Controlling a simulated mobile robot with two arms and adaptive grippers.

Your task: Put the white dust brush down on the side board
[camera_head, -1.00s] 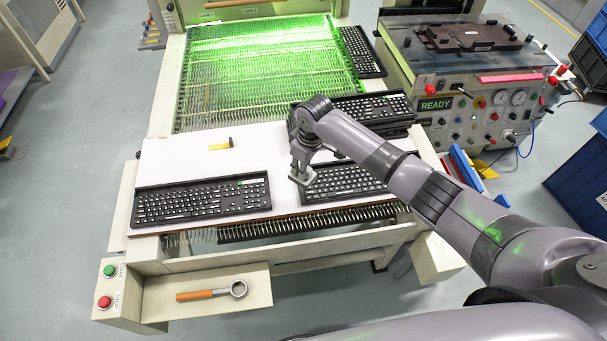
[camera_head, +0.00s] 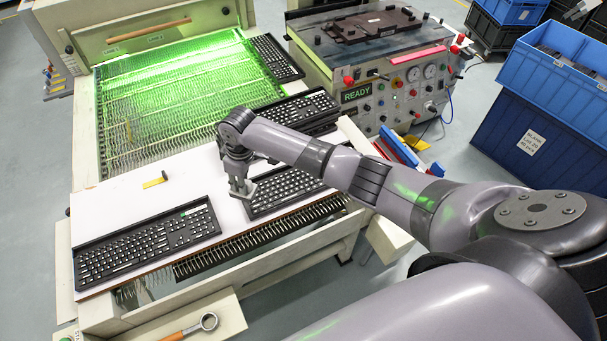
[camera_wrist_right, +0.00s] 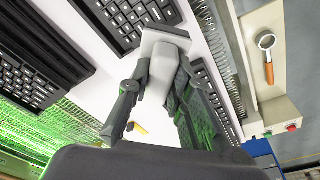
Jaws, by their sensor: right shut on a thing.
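My right gripper (camera_head: 241,188) is over the white board (camera_head: 118,200) at the front of the machine, just left of the right-hand front keyboard (camera_head: 285,188). In the right wrist view, the right gripper (camera_wrist_right: 160,85) is shut on the white dust brush (camera_wrist_right: 163,60), a pale block with a wider flat end. In the head view the brush is small and mostly hidden by the gripper; I cannot tell whether it touches the board. My left gripper is not in view. I cannot tell which surface is the side board.
Another keyboard (camera_head: 150,242) lies on the board's left part, with a small yellow-and-black tool (camera_head: 155,180) behind it. More keyboards (camera_head: 300,110) lie behind my right arm. An orange-handled ring tool (camera_head: 192,328) lies on a lower shelf. Blue crates (camera_head: 535,130) stand at right.

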